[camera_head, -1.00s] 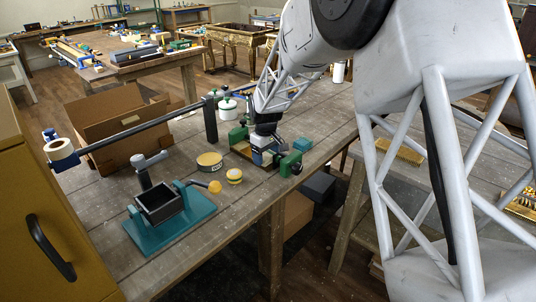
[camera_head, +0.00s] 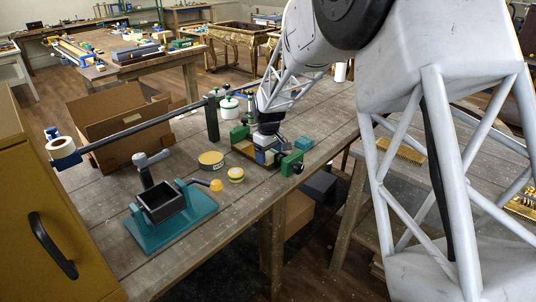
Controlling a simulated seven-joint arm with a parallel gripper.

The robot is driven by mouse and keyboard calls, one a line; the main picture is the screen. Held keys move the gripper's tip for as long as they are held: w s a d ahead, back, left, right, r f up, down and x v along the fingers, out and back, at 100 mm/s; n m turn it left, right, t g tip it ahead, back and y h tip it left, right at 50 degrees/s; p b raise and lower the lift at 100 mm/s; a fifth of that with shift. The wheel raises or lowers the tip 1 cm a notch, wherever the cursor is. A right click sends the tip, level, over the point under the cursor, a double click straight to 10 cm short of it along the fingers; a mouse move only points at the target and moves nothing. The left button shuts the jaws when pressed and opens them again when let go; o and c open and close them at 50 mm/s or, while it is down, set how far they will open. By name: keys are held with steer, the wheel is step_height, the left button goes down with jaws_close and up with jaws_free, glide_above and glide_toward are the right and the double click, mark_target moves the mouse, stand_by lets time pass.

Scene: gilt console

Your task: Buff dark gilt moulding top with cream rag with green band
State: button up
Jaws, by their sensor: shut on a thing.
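My gripper (camera_head: 267,155) points down into a green clamp (camera_head: 291,164) on the grey plank bench. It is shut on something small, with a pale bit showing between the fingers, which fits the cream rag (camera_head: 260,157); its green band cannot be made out. A brown strip of the moulding (camera_head: 243,148) shows between the clamp's green ends, left of my gripper. The rest of the moulding's top is hidden by my gripper. Whether the rag touches it is too small to tell.
A teal fixture with a dark box (camera_head: 165,203), a round tin (camera_head: 211,160) and a small yellow-topped tin (camera_head: 235,174) stand left of the clamp. A dark bar (camera_head: 140,126) spans the bench before an open cardboard box (camera_head: 115,120). White jars (camera_head: 229,108) stand behind.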

mark_target(248, 148)
steer(key=shift+w+a, duration=0.1)
steer(key=shift+a, duration=0.05)
steer(key=shift+w+a+f, duration=0.2)
steer(key=shift+w+a, duration=0.75)
steer(key=shift+w, duration=0.05)
steer(key=shift+w+a+f, duration=0.1)
steer(key=shift+a, duration=0.05)
steer(key=shift+a, duration=0.1)
steer(key=shift+c, duration=0.4)
steer(key=shift+w+a, duration=1.15)
steer(key=shift+w, duration=0.1)
steer(key=shift+w+r, duration=0.1)
steer(key=shift+r, duration=0.1)
steer(key=shift+w+a, duration=1.15)
steer(key=shift+a, duration=0.05)
steer(key=shift+a, duration=0.1)
